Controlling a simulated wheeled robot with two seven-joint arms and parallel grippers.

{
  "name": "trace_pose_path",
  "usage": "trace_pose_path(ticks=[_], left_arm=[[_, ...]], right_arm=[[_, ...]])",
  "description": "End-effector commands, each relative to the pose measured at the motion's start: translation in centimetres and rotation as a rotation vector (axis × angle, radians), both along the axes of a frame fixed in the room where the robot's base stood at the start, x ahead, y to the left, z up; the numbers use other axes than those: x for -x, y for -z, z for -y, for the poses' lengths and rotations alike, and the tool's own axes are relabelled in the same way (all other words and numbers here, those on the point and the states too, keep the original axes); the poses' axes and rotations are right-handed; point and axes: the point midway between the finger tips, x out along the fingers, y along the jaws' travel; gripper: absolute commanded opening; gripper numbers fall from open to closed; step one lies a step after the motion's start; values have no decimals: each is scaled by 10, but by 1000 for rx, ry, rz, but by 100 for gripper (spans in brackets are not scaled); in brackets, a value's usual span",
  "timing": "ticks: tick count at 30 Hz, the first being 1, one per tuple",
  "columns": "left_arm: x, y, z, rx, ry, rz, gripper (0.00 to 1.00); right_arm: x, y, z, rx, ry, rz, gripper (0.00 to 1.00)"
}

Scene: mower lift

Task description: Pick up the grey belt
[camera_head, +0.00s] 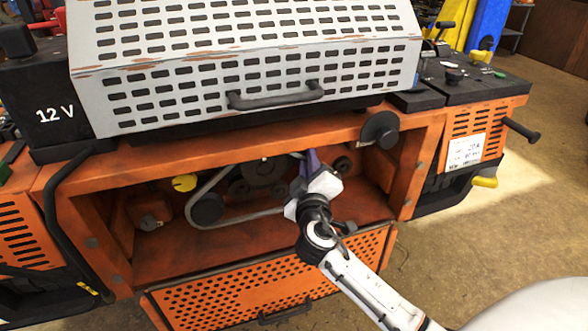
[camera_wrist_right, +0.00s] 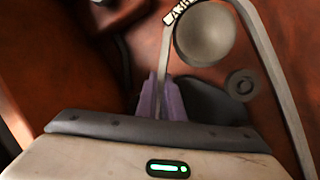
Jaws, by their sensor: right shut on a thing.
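The grey belt (camera_head: 240,219) is a thin loop inside the open orange bay of the mower, running around a dark round pulley (camera_head: 207,208). In the right wrist view the belt (camera_wrist_right: 270,60) shows as a pale band with a small white printed label near the large round wheel (camera_wrist_right: 204,35). My right gripper (camera_head: 308,162) reaches into the bay from the lower right. Its purple fingers (camera_wrist_right: 161,97) are shut on one run of the belt, which passes between them. The belt's far parts are partly hidden behind my gripper. My left gripper is out of view.
The orange perforated front panel (camera_head: 270,277) hangs folded down below the bay. A grey slotted cover (camera_head: 245,60) sits above it. A yellow cap (camera_head: 184,182) and a black knob (camera_head: 380,129) are near the opening. A 12 V battery box (camera_head: 52,112) stands at left.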

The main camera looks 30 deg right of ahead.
Motion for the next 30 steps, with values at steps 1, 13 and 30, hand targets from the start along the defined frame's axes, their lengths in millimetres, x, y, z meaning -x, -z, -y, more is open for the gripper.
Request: trace_pose_path(ticks=[1,13,30], left_arm=[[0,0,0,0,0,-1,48],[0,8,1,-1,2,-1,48],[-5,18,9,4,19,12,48]], right_arm=[[0,-4,0,-1,0,3,0],[56,-11,-13,-3,0,0,0],[168,-12,-40,-1,0,1,0]])
